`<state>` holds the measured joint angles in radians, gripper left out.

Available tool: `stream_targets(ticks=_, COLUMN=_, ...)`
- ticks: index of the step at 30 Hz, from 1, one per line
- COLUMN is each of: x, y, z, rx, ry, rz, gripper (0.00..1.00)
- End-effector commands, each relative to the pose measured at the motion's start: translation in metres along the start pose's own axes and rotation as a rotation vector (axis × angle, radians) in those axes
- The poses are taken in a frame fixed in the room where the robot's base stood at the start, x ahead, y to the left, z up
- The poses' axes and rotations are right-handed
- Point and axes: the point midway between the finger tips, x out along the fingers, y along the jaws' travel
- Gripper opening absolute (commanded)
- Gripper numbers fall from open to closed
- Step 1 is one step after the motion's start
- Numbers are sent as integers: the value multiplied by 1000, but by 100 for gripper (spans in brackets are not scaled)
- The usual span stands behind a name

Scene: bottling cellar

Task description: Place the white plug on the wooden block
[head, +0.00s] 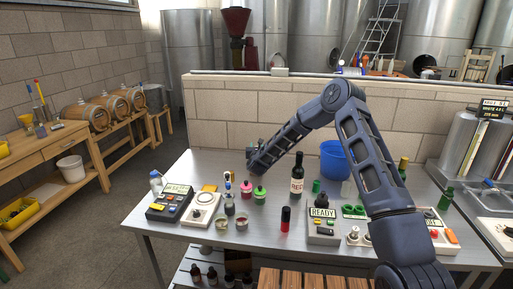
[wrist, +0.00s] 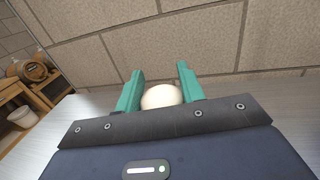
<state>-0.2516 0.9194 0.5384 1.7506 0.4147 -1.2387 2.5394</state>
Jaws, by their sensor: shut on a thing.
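My gripper (head: 251,150) is at the far end of my outstretched arm, above the back left part of the metal table. In the wrist view its two teal fingers (wrist: 160,70) stand on either side of a pale, rounded thing, which looks like the white plug (wrist: 160,97). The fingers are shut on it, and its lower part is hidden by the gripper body. A small orange-tan piece (head: 209,188) lies on the table behind the white round-topped device; I cannot tell whether it is the wooden block.
The metal table (head: 262,240) holds a keypad device (head: 169,203), a white round-topped device (head: 203,209), small pink and green bottles, a dark wine bottle (head: 297,180), a red cylinder (head: 285,218), a READY box (head: 322,228) and a blue bucket (head: 333,163). A block wall (head: 240,115) stands behind.

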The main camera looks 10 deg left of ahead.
Motion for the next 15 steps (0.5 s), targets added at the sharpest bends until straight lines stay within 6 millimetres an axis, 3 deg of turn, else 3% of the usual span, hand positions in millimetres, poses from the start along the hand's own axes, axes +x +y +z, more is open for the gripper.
stream_targets(ticks=3, x=0, y=0, z=-2, rx=0, ry=0, rz=0, gripper=13)
stream_targets(ticks=4, x=0, y=0, z=-2, rx=0, ry=0, rz=0, gripper=43)
stream_targets(ticks=7, x=0, y=0, z=-2, rx=0, ry=0, rz=0, gripper=60)
stream_targets(ticks=15, x=0, y=0, z=-2, rx=0, ry=0, rz=0, gripper=60)
